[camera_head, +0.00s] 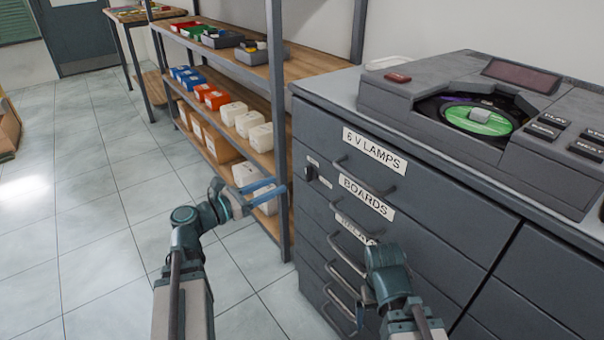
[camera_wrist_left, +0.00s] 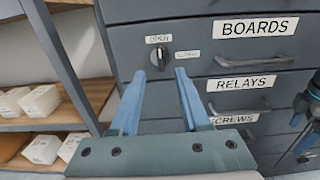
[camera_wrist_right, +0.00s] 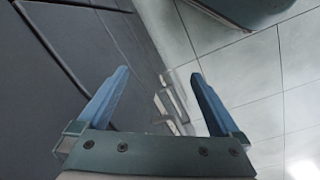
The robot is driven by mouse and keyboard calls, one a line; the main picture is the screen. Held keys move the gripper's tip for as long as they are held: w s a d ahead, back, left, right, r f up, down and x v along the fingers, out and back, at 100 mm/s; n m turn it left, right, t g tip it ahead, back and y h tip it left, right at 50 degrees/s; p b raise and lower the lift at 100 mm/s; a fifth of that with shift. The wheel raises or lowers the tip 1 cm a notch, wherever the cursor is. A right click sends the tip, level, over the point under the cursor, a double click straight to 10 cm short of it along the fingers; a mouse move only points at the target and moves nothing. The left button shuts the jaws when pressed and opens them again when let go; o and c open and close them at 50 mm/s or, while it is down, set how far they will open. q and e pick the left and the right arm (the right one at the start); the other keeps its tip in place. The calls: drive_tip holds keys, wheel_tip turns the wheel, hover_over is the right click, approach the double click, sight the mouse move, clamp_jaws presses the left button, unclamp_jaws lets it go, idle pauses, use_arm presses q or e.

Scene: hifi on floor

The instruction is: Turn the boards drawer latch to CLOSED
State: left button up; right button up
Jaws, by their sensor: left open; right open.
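The boards drawer latch is a dark round knob (camera_wrist_left: 160,58) on the cabinet front, left of the BOARDS label (camera_wrist_left: 254,27). Its grip stands roughly upright, towards the OPEN label (camera_wrist_left: 158,39) above it; a second small label (camera_wrist_left: 192,55) is to its right. The latch also shows small in the head view (camera_head: 309,174). My left gripper (camera_head: 268,191) is open in front of the cabinet. In the left wrist view its fingertips (camera_wrist_left: 159,74) are spread just below and either side of the knob, apart from it. My right gripper (camera_wrist_right: 160,74) is open and empty, low beside the drawer handles.
The cabinet has drawer handles (camera_head: 364,184) sticking out and a disc player (camera_head: 470,115) on top. A shelf rack (camera_head: 277,120) with boxes stands left of the cabinet, its upright close to my left gripper. The tiled floor (camera_head: 90,220) at left is clear.

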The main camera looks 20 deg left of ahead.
sight(306, 171)
use_arm(q)
drive_tip(key=x, duration=0.9)
drive_tip(key=shift+w+d, duration=0.25)
drive_tip(key=shift+w, duration=0.05)
clamp_jaws()
